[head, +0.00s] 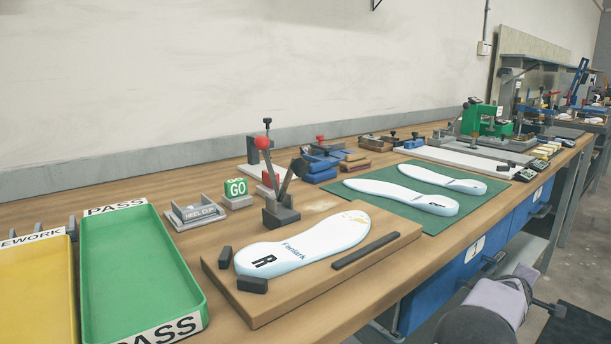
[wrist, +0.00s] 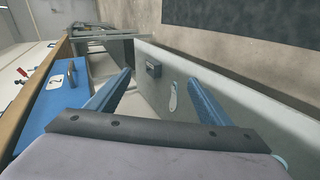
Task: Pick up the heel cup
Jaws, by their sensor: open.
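A grey piece lettered HEEL CUP (head: 195,213) sits on the wooden bench, between the green PASS tray and the GO block. It is small in the head view, and I cannot tell whether a separate cup rests in a labelled holder. It is not visible in the wrist view. My gripper (wrist: 160,88) has its two blue fingers wide apart with nothing between them. It hangs off the front side of the bench, far to the right of the heel cup, and points at the blue drawers and floor area.
The green PASS tray (head: 136,270) stands left of the heel cup. The green GO block (head: 236,192) stands right of it. A green mat (head: 395,208) holds two insoles.

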